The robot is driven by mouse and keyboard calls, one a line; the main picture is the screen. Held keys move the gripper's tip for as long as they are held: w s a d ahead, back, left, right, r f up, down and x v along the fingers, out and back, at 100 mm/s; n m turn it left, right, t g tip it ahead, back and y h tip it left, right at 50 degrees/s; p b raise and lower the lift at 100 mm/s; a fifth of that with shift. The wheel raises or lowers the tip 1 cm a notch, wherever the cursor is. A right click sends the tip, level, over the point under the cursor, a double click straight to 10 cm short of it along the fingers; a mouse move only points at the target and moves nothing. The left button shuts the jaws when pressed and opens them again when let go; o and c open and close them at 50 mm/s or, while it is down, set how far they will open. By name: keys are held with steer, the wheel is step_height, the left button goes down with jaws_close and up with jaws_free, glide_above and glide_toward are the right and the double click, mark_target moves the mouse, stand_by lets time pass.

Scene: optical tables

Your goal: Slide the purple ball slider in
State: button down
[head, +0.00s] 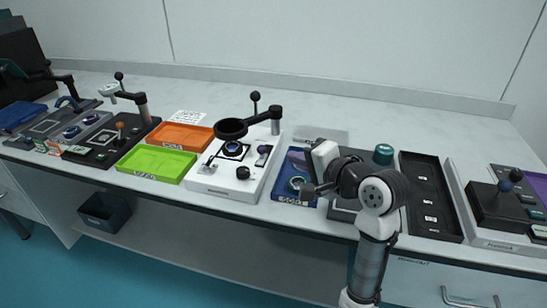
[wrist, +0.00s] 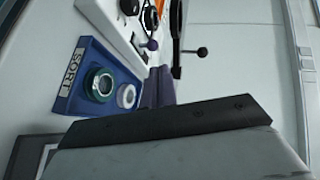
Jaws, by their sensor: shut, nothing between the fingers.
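The purple ball slider shows in the wrist view as a small purple ball (wrist: 152,45) on a short stem at the white panel (wrist: 112,12). In the head view a small dark slider piece (head: 264,149) sits at the right side of the white panel (head: 215,187); its ball is too small to tell clearly. My gripper (head: 289,155) is shut and empty, above the blue tray, its fingers pointing left toward the panel. In the wrist view my shut fingertips (wrist: 160,70) appear just below the purple ball; I cannot tell whether they touch it.
A black post with a ring arm (head: 262,120) and ball-topped rod stands on the panel. Green (head: 150,177) and orange trays (head: 165,127) lie left. A black tray (head: 447,238) lies right.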

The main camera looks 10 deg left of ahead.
steer(key=shift+m+g+h, duration=0.3)
steer(key=shift+m+g, duration=0.3)
steer(key=shift+m, duration=0.1)
steer(key=d+f, duration=0.1)
steer(key=d, duration=0.1)
steer(key=s+d+f, duration=0.1)
steer(key=shift+s+d+f, duration=0.2)
steer(key=shift+d, duration=0.2)
glide_toward(262, 153)
steer(key=f, duration=0.1)
steer(key=w+f, duration=0.1)
steer(key=f, duration=0.1)
steer(key=shift+w+a+f, duration=0.25)
steer(key=shift+a+f, duration=0.1)
steer(key=shift+w+a+r+p, duration=0.15)
steer(key=shift+w+a+p, duration=0.1)
steer(key=shift+w+a, duration=0.5)
steer(key=shift+w+a+r+p, duration=0.2)
steer(key=shift+w+a, duration=0.35)
steer(key=shift+a, duration=0.4)
